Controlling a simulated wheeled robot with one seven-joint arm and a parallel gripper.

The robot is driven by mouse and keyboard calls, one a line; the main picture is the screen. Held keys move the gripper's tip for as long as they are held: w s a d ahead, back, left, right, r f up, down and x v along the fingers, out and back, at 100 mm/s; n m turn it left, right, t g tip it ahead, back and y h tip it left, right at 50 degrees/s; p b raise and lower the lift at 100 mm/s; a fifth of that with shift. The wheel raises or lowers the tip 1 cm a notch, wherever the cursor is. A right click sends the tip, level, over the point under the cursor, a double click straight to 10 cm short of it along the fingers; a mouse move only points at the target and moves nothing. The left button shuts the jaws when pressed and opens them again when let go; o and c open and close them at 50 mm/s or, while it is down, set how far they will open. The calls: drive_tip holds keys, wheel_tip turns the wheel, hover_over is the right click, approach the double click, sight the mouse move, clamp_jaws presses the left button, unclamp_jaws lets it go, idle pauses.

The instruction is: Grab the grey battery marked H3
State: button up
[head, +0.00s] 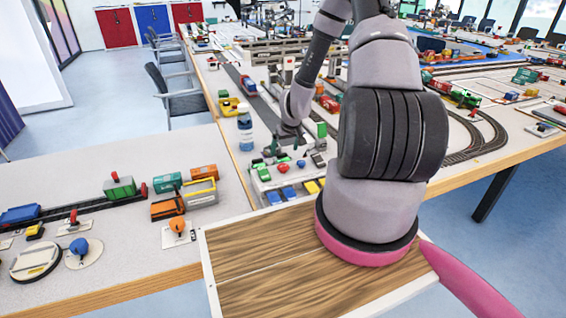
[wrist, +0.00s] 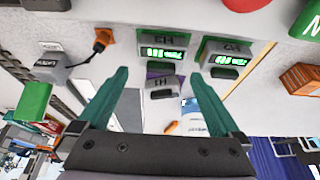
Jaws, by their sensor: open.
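In the wrist view, which is upside down, a grey battery block (wrist: 163,42) with a lit green display carries a small inverted label that looks like H3. A similar grey block with a green display (wrist: 229,60) stands to its right; its label looks like H2. A smaller dark block labelled H1 (wrist: 162,82) lies closer to my gripper. My gripper (wrist: 160,76) has its teal fingers apart and nothing held between them. The H1 block shows between the fingertips, and the H3 block appears beyond them. In the head view my gripper (head: 285,148) is small above the table.
A grey box marked LATCH (wrist: 48,68) with an orange-ended cable stands at left in the wrist view. A green block (wrist: 34,103) and an orange container (wrist: 300,80) flank the area. A bottle (head: 245,128) stands left of my gripper in the head view.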

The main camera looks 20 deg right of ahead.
sight(282, 154)
drive_tip(key=shift+x, duration=2.8)
drive_tip(key=shift+w, duration=0.15)
drive_tip(key=c, duration=1.3)
drive_tip(key=shift+r, duration=0.2)
